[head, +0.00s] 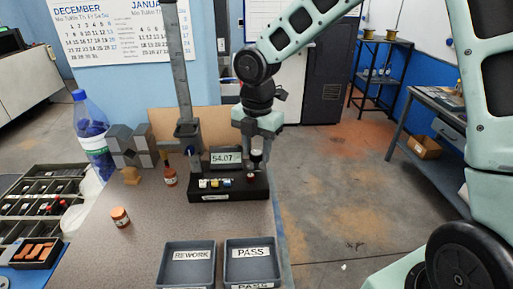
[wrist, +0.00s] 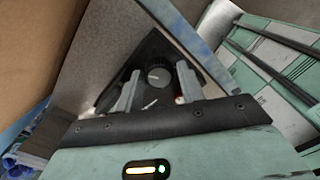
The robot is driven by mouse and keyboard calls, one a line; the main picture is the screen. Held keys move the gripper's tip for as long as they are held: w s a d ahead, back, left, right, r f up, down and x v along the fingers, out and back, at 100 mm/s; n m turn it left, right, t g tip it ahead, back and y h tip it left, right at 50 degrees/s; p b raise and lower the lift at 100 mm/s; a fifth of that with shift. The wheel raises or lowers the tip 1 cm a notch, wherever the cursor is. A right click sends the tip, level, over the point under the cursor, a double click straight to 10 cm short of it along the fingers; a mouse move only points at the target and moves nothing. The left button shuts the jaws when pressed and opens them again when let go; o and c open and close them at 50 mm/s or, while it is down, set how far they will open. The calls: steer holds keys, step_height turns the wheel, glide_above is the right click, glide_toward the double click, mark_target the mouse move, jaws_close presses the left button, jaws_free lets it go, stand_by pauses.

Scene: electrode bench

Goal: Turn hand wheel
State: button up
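The hand wheel is a dark round knob (wrist: 158,76) on a black base, seen between and beyond my fingers in the wrist view. In the head view it is mostly hidden by my gripper. My gripper (head: 257,157) points down over the right end of this base. In the wrist view my gripper (wrist: 158,92) is open, with its two grey fingers apart on either side of the knob. I cannot tell whether they touch it.
A tall grey column (head: 182,75) rises behind the tester's left side. REWORK (head: 187,282) and PASS (head: 253,280) trays sit at the front. The bench's right edge is close to the tester.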

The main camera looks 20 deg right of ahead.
steer(key=c, duration=0.5)
steer(key=shift+m, duration=0.3)
steer(key=m, duration=0.5)
steer(key=m+b, duration=0.1)
steer(key=m, duration=0.5)
steer(key=shift+m, duration=0.4)
steer(key=m+b, duration=0.1)
steer(key=m, duration=0.5)
steer(key=shift+w, duration=0.1)
steer(key=m, duration=0.6)
steer(key=shift+m, duration=0.4)
